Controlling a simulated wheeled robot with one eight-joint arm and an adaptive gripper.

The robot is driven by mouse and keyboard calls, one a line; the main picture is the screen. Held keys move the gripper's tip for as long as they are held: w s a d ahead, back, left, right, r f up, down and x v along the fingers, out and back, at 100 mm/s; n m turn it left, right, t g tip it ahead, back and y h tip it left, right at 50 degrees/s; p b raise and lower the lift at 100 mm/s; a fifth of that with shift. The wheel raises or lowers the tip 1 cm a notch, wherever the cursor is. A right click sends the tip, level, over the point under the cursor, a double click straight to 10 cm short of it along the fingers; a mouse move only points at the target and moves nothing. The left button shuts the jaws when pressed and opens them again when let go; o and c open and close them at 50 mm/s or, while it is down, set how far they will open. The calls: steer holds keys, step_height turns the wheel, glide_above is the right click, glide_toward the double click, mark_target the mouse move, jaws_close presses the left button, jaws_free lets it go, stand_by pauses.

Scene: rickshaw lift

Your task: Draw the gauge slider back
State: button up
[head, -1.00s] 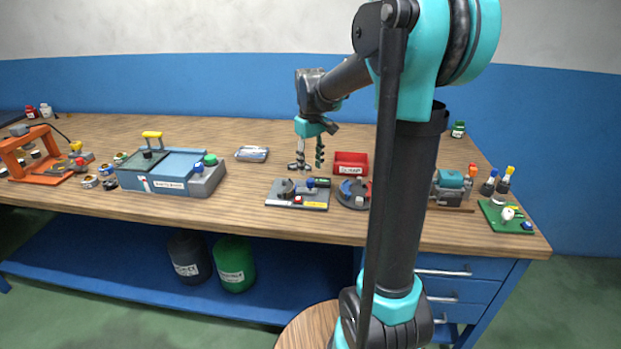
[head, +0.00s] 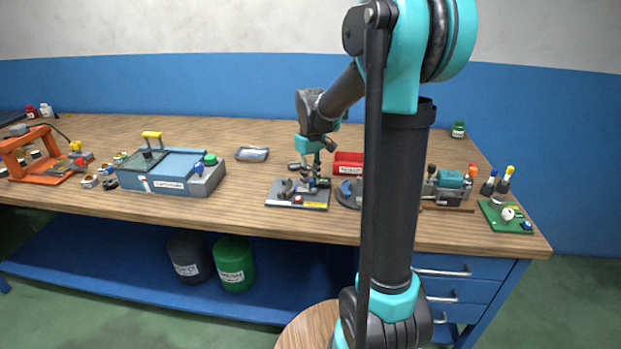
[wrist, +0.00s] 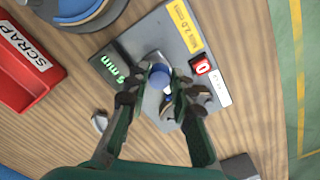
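The gauge is a grey plate (head: 312,206) on the bench. It has a green-lit display, a yellow label and a red button, all clear in the wrist view. A blue round knob (wrist: 158,75), apparently the slider's, stands on the plate beside the display (wrist: 113,64). My gripper (head: 310,178) points down over the plate. In the wrist view my gripper (wrist: 156,84) is open, with one finger on each side of the blue knob. Small gaps seem to show between fingers and knob; contact is unclear. The slider's lower part is partly hidden.
A red SCRAP bin (head: 348,162) stands just behind the gauge. A round disc fixture (head: 348,192) is close on its right. A metal tray (head: 252,154) lies to the left, and a blue-grey box (head: 165,180) farther left. Bench between box and gauge is clear.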

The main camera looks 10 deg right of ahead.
jaws_close()
steer(key=shift+s+d, duration=0.2)
steer(key=shift+d, duration=0.45)
steer(key=shift+s+d, duration=0.25)
steer(key=shift+d, duration=0.4)
steer(key=shift+s+d, duration=0.2)
steer(key=shift+d, duration=0.45)
steer(key=o, duration=0.7)
jaws_free()
steer(key=shift+d, duration=0.1)
steer(key=shift+o, duration=0.4)
steer(key=shift+r, duration=0.1)
